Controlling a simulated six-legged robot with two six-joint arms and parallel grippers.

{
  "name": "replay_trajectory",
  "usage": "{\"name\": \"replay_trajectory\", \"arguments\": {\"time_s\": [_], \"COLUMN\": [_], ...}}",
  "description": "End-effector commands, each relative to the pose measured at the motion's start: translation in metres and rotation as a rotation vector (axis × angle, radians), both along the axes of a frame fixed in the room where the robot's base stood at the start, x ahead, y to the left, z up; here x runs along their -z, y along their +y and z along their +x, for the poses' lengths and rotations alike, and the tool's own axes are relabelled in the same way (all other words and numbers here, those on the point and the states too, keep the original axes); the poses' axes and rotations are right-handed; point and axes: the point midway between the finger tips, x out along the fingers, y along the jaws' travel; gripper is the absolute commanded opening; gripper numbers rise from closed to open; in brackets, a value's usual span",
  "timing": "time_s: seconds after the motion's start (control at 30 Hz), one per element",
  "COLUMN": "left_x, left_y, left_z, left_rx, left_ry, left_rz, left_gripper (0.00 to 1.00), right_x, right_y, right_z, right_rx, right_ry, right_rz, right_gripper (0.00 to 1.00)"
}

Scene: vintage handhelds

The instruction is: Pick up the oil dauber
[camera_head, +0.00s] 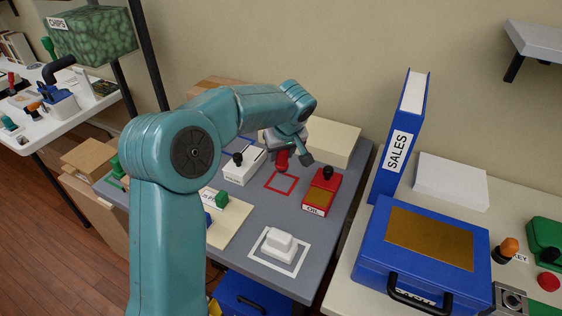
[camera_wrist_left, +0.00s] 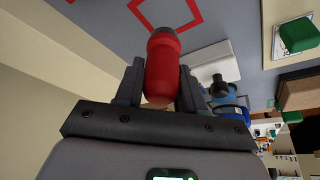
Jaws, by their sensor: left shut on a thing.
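The oil dauber, a red rounded piece (camera_head: 282,161), is between the fingers of my left gripper (camera_head: 291,155) in the head view. It is above the grey table, near a red square outline (camera_head: 281,184). In the left wrist view the red dauber (camera_wrist_left: 163,62) sits between the two dark fingers of my left gripper (camera_wrist_left: 160,82), which is shut on it. A red box labelled OIL (camera_head: 320,190) with a black knob stands to the right of the outline. My right gripper is in neither view.
A white box with a black knob (camera_head: 242,167) stands left of the outline. A white block (camera_head: 279,242) sits in a white outline at the front. A cream box (camera_head: 325,140) is behind. A blue SALES binder (camera_head: 399,140) and blue case (camera_head: 425,255) are on the right table.

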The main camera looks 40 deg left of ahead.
Motion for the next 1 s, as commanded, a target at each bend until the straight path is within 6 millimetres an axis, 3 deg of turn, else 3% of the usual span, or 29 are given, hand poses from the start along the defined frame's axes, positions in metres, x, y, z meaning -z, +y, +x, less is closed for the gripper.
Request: {"name": "replay_trajectory", "arguments": {"time_s": [0.2, 0.5, 0.73, 1.0], "left_x": [-0.056, -0.117, -0.144, -0.151], "left_y": [0.0, 0.0, 0.0, 0.0], "left_z": [0.001, 0.001, 0.0, 0.0], "left_rx": [-0.001, -0.001, 0.0, -0.001], "left_ry": [-0.006, -0.004, -0.002, -0.001], "left_rz": [0.0, -0.001, -0.001, -0.001], "left_gripper": [0.08, 0.08, 0.08, 0.08], "right_x": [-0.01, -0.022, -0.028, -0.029], "right_y": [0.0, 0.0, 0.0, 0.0], "right_z": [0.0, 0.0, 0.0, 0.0], "right_rx": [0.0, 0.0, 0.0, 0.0], "right_ry": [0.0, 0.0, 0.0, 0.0], "right_rz": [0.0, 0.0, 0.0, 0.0], "right_gripper": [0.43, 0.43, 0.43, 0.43]}}
